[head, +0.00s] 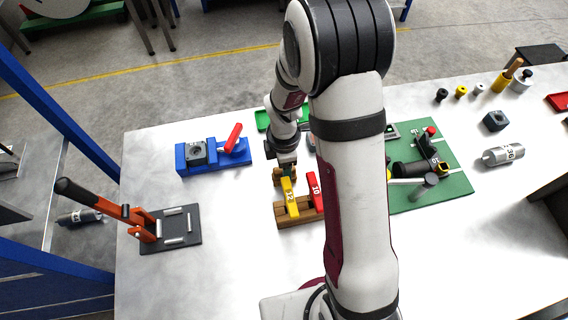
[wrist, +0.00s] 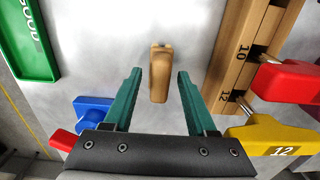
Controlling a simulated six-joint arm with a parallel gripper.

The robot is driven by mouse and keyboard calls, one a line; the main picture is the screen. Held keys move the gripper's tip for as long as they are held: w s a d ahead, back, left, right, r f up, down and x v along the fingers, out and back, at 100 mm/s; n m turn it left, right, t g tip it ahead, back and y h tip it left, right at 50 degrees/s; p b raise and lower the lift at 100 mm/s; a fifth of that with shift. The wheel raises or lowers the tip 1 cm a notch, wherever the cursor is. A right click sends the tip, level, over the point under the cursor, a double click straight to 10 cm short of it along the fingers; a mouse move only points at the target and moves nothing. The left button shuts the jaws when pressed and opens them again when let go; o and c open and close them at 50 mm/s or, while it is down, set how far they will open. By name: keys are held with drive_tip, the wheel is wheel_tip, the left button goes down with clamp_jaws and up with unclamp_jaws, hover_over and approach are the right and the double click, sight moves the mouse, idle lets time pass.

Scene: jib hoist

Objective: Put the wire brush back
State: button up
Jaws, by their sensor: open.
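A small wooden piece (wrist: 159,85), perhaps the wire brush seen from its handle end, is on the pale bench top. In the wrist view it appears between the two teal fingers of my gripper (wrist: 160,71), with a gap on each side. My gripper is open and not gripping it. In the head view my gripper (head: 283,170) points down just behind the wooden rack (head: 298,222); the wooden piece is mostly hidden there. The brush's bristles cannot be made out.
The rack holds yellow "12" (head: 291,196) and red "10" (head: 314,190) handled tools close by. A blue vise (head: 212,155) stands left, a green tray (wrist: 27,45) behind. An orange lever press (head: 150,222) is far left, a green board (head: 450,186) right.

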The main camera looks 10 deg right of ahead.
wheel_tip(320, 180, up, 13)
drive_tip(key=s+a+r+m+y, duration=0.1)
drive_tip(key=s+r+m, duration=0.1)
drive_tip(key=s+m, duration=0.8)
drive_tip(key=s+a+r+m, duration=0.1)
drive_tip(key=s+r+m, duration=0.2)
drive_tip(key=s+m, duration=0.8)
drive_tip(key=m, duration=0.2)
drive_tip(key=shift+r+m+y, duration=0.3)
drive_tip(key=shift+r+y, duration=0.05)
drive_tip(key=shift+y, duration=0.05)
